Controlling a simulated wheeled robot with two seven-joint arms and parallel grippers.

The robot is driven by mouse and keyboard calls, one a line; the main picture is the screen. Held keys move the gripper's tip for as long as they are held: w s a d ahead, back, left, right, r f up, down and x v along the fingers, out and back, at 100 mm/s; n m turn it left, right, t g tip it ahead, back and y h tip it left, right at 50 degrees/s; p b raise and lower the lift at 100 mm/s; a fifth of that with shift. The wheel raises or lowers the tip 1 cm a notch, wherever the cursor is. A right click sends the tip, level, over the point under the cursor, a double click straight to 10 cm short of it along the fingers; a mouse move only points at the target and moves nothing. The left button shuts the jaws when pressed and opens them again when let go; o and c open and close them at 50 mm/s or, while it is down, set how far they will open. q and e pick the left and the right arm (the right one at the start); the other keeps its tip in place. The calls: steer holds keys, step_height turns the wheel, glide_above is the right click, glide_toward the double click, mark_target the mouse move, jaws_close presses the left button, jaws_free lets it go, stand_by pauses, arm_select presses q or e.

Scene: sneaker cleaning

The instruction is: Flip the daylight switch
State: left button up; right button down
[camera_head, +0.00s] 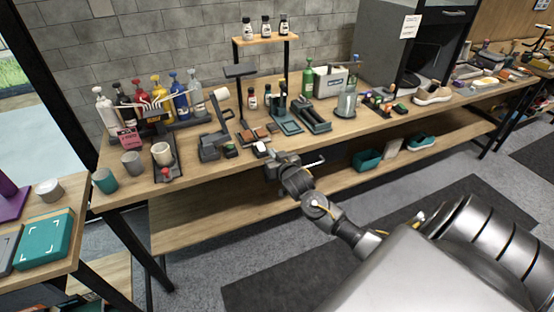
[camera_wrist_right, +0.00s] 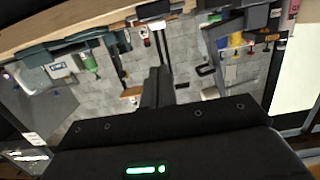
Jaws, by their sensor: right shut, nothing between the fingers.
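My right gripper (camera_head: 268,160) is at the front edge of the wooden workbench, its arm coming in from the lower right. In the right wrist view its dark fingers (camera_wrist_right: 158,88) are together with nothing between them. A small block with a white top (camera_head: 261,147) sits at the bench edge just beyond the gripper; I cannot tell whether it is the daylight switch. No switch is clearly readable. My left gripper is not in view.
The workbench (camera_head: 335,143) is crowded. Coloured spray bottles (camera_head: 157,95) stand in a rack at the left, and cups (camera_head: 132,162) stand in front. A grey cabinet (camera_head: 385,45) and a beige sneaker (camera_head: 432,93) are to the right. Free air lies before the bench.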

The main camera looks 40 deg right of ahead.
steer(key=shift+v, duration=1.45)
steer(key=shift+f, duration=0.15)
steer(key=s+f+n+g+y, duration=0.1)
steer(key=s+f+n+g, duration=0.1)
steer(key=f, duration=0.9)
steer(key=s+f+n+g, duration=0.2)
steer(key=s+f, duration=0.1)
steer(key=f, duration=0.8)
steer(key=s+a+f+n+g+y, duration=0.1)
steer(key=s+a+f+g, duration=0.25)
steer(key=s+f, duration=1.05)
steer(key=s+a+f+g, duration=0.2)
steer(key=s+a+f, duration=0.2)
steer(key=s, duration=0.7)
steer(key=s+a+f+g+y, duration=0.1)
steer(key=s+a+f, duration=0.4)
steer(key=s, duration=0.6)
steer(key=s+a+f+g+y, duration=0.1)
steer(key=s+a+f+g, duration=0.3)
steer(key=s+f, duration=0.4)
steer(key=s, duration=0.3)
steer(key=shift+s+a+f+n, duration=0.2)
steer(key=shift+a+n, duration=0.1)
